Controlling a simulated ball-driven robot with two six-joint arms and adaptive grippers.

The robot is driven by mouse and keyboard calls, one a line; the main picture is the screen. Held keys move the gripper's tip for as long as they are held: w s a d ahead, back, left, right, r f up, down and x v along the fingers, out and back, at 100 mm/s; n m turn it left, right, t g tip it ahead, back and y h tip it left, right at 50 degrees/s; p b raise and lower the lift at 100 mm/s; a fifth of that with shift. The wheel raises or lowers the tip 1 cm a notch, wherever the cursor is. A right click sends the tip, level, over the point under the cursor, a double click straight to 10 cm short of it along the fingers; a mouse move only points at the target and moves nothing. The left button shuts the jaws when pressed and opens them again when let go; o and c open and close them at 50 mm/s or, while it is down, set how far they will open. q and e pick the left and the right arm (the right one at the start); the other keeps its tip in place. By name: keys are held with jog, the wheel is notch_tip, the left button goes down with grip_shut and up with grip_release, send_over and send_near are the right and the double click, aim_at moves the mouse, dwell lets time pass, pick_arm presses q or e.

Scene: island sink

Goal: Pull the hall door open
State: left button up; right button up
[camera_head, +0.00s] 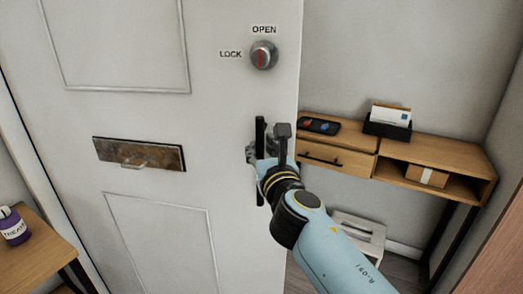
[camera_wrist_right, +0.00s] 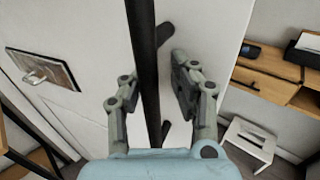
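The white hall door (camera_head: 150,222) fills the left and middle of the head view, with its free edge right of the handle. A room with furniture shows past that edge. The door handle (camera_head: 260,134) is a black vertical bar, also in the right wrist view (camera_wrist_right: 143,60). My right gripper (camera_head: 262,156) is at the handle. In the wrist view its fingers (camera_wrist_right: 152,85) stand apart on either side of the bar, with gaps visible, so it looks open. Whether a finger touches is unclear. My left gripper is not in view.
A round lock knob (camera_head: 264,55) has its red mark upright towards OPEN. A mail slot (camera_head: 138,154) is on the door. A wooden shelf (camera_head: 455,152) and a white stool (camera_head: 357,240) stand right of the door edge. A wooden table (camera_head: 35,250) is at lower left.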

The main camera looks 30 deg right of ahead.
aim_at(257, 97)
jog(key=shift+o, duration=0.9)
jog(key=shift+w+f, duration=0.1)
jog(key=shift+f, duration=0.05)
jog(key=shift+a, duration=0.25)
jog(key=shift+r, duration=0.9)
notch_tip(257, 97, up, 9)
jog(key=shift+f, duration=0.2)
jog(key=shift+c, duration=0.4)
